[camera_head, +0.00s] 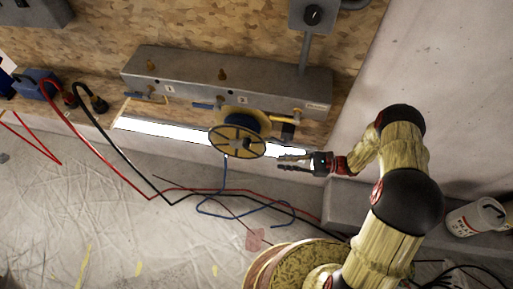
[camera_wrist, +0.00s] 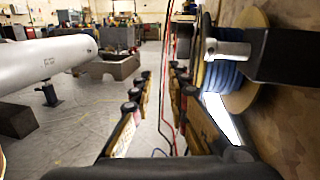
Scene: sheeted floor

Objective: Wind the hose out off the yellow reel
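The yellow reel (camera_head: 237,141) is mounted on the front of a grey wall box, its spoked face toward the room. Blue hose is wound behind that face. A loose length of blue hose (camera_head: 225,175) hangs from it and lies in loops on the floor. My gripper (camera_head: 281,162) is just right of the reel, with its fingers pointing left and a gap between them. In the wrist view, my gripper (camera_wrist: 163,82) is open and empty. The reel (camera_wrist: 256,20) shows at the right there, beside the right finger, with blue windings and a metal rod in front.
The grey wall box (camera_head: 190,75) has several taps along its lower edge. Red and black cables (camera_head: 120,155) cross the floor below the reel. A large white pipe (camera_wrist: 45,60) lies at the left in the wrist view.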

